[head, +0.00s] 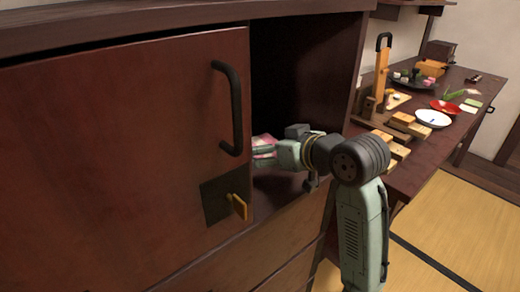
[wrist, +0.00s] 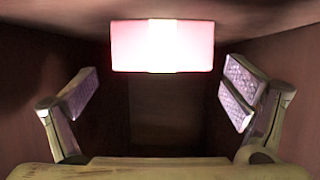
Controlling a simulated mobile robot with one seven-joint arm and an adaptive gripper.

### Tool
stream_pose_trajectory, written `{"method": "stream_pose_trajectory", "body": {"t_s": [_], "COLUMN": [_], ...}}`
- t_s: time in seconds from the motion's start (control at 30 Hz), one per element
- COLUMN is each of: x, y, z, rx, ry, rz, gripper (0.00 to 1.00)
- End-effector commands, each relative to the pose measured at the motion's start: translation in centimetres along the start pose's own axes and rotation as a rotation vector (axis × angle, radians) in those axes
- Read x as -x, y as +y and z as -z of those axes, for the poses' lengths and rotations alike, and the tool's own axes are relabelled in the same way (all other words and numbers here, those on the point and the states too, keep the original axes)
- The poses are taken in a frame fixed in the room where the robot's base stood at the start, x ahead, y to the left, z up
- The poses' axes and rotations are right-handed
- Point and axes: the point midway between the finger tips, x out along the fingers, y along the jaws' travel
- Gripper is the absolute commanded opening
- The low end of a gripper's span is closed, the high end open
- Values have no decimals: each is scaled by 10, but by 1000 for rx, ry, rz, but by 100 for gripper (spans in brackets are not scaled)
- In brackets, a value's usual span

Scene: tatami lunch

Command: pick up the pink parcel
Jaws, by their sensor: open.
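The pink parcel (wrist: 163,47) shows in the wrist view as a pale pink block, brightly lit, with a white band down its middle. It is at the top centre, ahead of and between the fingers, inside the dark cabinet. My gripper (wrist: 160,92) is open, its two padded fingers spread left and right and apart from the parcel. In the head view my gripper (head: 266,152) reaches into the cabinet opening beside the door. A pink patch shows at its fingers, partly hidden by the door edge and the gripper.
The cabinet door (head: 120,150), with a black handle (head: 230,108) and a key (head: 238,206), stands left of my arm. Cabinet walls close in on both sides. At right, a long table (head: 420,165) holds wooden blocks, a white plate (head: 433,118) and a red dish (head: 445,107).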

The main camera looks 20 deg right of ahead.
Motion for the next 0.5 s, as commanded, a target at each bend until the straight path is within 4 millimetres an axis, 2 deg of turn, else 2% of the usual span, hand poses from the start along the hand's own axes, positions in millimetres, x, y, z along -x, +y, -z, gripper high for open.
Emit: {"method": "stream_pose_trajectory", "body": {"t_s": [0.2,0.5], "x": [-29,-34], "y": [-2,-2], "z": [-2,-2], "rx": [-1,-1], "ry": [-1,0], "rz": [1,0], "gripper": [94,94]}}
